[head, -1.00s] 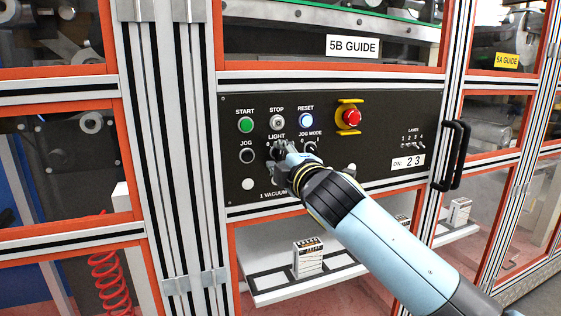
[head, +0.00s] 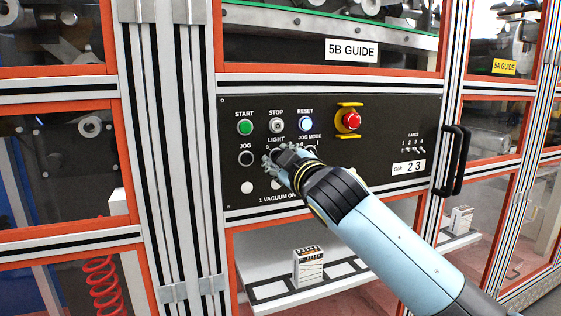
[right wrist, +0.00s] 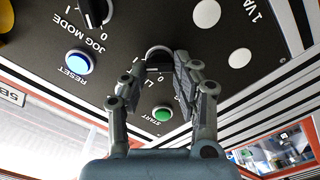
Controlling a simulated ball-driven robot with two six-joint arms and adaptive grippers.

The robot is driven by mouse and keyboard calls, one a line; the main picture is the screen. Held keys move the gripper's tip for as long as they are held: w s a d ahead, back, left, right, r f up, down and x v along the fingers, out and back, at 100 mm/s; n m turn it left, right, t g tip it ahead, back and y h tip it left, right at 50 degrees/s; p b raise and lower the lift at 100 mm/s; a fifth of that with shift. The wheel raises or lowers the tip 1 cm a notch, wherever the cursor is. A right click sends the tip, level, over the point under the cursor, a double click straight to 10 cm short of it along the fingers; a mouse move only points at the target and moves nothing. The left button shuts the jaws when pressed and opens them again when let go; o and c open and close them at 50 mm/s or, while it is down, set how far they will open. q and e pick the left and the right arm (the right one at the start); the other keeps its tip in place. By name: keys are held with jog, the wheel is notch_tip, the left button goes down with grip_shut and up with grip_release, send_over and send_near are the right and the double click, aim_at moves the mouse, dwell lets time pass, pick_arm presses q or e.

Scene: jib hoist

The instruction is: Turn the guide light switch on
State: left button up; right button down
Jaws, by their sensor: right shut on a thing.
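The guide light switch (right wrist: 158,54) is a dark round selector knob in a pale ring on the black control panel (head: 400,115). In the right wrist view it sits between my right gripper's fingertips (right wrist: 161,66), with its label partly hidden by the fingers. In the head view my right gripper (head: 274,158) covers most of the switch, just below the LIGHT label. The gripper is shut on the knob. Which way the knob points is not clear. My left gripper is not in view.
Close by are the green START button (head: 245,128), STOP button (head: 276,126), blue-lit RESET button (head: 306,124) and JOG MODE knob (right wrist: 95,12). A red emergency button (head: 351,121) with yellow guards and a black door handle (head: 454,160) stand out to the right.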

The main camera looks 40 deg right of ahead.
jog(key=shift+f, duration=0.15)
dwell(0.3)
jog(key=c, duration=1)
grip_release()
jog(key=shift+s, duration=0.15)
jog(key=v, duration=1.1)
jog(key=shift+s, duration=0.35)
